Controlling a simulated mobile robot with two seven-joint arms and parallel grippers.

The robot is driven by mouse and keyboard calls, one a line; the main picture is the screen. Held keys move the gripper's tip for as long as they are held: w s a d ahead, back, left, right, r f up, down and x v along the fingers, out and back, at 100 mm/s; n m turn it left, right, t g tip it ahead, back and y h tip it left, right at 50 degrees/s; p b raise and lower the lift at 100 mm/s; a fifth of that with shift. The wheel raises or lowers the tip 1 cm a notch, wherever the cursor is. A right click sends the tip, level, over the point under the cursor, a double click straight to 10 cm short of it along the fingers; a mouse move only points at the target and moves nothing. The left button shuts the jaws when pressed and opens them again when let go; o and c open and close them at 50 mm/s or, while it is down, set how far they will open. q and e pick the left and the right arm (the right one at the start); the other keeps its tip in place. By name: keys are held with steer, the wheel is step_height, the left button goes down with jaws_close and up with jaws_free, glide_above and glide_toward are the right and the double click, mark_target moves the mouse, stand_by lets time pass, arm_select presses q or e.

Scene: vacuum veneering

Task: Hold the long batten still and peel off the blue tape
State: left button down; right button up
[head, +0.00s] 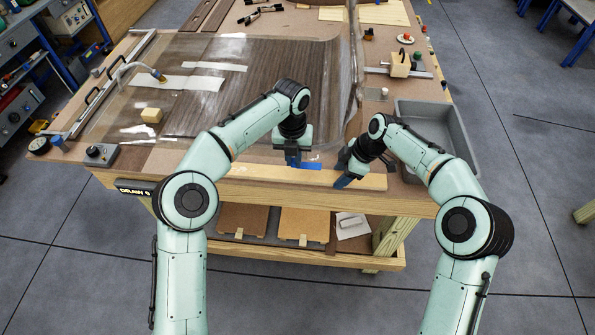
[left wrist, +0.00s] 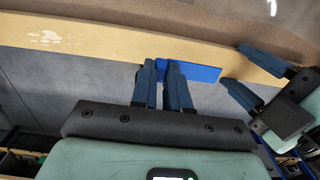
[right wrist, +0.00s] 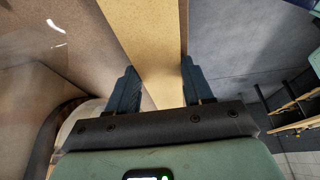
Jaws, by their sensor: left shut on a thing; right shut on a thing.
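The long pale wood batten (head: 245,172) lies along the table's near edge. It runs across the left wrist view (left wrist: 110,44) and lengthwise through the right wrist view (right wrist: 155,50). The strip of blue tape (head: 308,165) is at the batten; in the left wrist view the tape (left wrist: 203,73) overlaps the batten's lower edge. I cannot tell how much of it sticks. My left gripper (left wrist: 162,66) is shut on the tape's left part. My right gripper (right wrist: 160,75) straddles the batten and is shut on it, right of the tape.
A clear sheet covers dark veneer (head: 270,75) behind the batten. A grey tray (head: 465,145) stands at the table's right. A shelf with boards (head: 302,224) is below.

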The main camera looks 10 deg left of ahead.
arm_select(q)
steer(key=shift+d+r, duration=0.15)
steer(key=shift+r, duration=0.85)
arm_select(e)
steer(key=o, duration=1.2)
steer(key=shift+c, duration=0.2)
steer(key=v, duration=1.2)
arm_select(q)
steer(key=shift+s, duration=0.1)
arm_select(e)
steer(key=shift+s+d, duration=0.1)
